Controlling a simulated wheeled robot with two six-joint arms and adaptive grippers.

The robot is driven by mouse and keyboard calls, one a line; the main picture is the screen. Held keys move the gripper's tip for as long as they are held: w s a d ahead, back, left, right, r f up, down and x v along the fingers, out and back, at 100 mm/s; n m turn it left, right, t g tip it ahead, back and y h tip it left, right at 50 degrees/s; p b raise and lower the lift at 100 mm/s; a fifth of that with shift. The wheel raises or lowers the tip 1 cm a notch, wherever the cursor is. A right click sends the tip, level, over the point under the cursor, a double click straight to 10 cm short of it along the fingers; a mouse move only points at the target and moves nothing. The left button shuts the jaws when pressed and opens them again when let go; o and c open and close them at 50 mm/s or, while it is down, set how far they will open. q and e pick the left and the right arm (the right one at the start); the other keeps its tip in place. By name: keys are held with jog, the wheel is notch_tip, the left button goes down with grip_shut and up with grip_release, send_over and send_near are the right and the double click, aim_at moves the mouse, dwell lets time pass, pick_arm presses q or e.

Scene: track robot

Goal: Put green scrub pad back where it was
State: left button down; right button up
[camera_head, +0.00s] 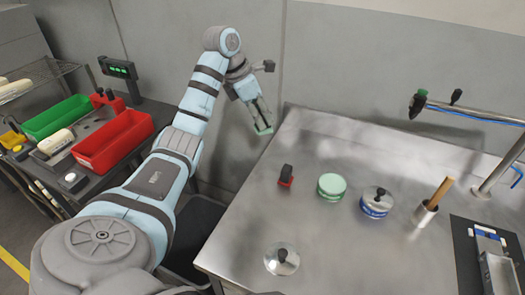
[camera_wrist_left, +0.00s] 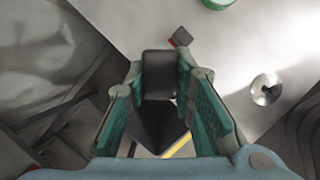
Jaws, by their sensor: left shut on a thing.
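My left gripper (camera_head: 258,114) is raised off the left edge of the metal table, pointing down. It is shut on the green scrub pad (camera_head: 264,131), whose green base shows below the fingertips. In the left wrist view, the pad's dark handle (camera_wrist_left: 158,74) sits between the two teal fingers; its green base is hidden there. A similar red pad (camera_head: 285,182) with a black handle stands on the table to the right of my gripper; it also shows in the left wrist view (camera_wrist_left: 174,43). My right gripper is not in view.
The metal table (camera_head: 325,135) holds a pale green round stack (camera_head: 331,187), a blue-and-white disc with a knob (camera_head: 374,208), a silver disc (camera_head: 281,264) and a wooden-handled tool (camera_head: 437,195). Red (camera_head: 113,145) and green (camera_head: 58,118) bins stand on the left bench.

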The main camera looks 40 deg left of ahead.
pick_arm(q)
jog(key=f+b, duration=0.1)
jog(key=f, duration=0.5)
jog(key=f+b, duration=0.2)
jog(key=f, duration=0.4)
jog(key=w+f+b, duration=0.1)
jog(key=f+b, duration=0.1)
jog(key=f, duration=0.4)
jog(key=shift+f, duration=0.2)
jog(key=shift+w+f, duration=0.2)
jog(key=shift+f, duration=0.05)
jog(key=shift+w, duration=0.1)
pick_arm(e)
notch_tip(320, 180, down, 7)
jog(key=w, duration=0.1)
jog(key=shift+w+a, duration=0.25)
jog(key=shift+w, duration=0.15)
pick_arm(q)
jog(key=shift+f, duration=0.15)
jog(key=c, duration=1.4)
grip_release()
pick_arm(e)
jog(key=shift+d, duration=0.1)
pick_arm(q)
jog(key=shift+o, duration=0.2)
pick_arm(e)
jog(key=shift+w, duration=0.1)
